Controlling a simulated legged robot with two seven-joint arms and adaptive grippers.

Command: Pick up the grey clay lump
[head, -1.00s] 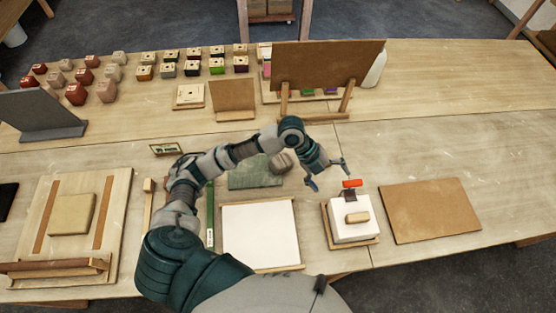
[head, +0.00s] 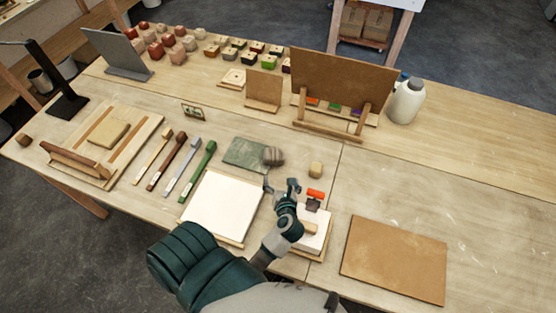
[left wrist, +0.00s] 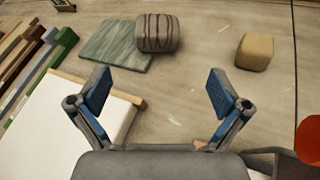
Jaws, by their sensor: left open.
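The grey clay lump (head: 272,156) is a rounded grey-brown block with darker bands. It sits at the right edge of the green-grey slab (head: 243,153). In the left wrist view the lump (left wrist: 157,32) shows at top centre, ahead of the fingers and partly over the slab (left wrist: 112,45). My left gripper (head: 281,184) is open and empty, a little in front of the lump and apart from it. In the left wrist view its two blue-padded fingers (left wrist: 160,88) are spread wide with bare table between them. My right gripper is not in view.
A tan block (head: 316,170) stands right of the lump. A white sheet on a board (head: 222,206) lies front left. A white block (head: 315,237) with a red-topped item (head: 315,195) is beneath and beside my arm. Several tools lie at left. A brown board (head: 394,259) lies at right.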

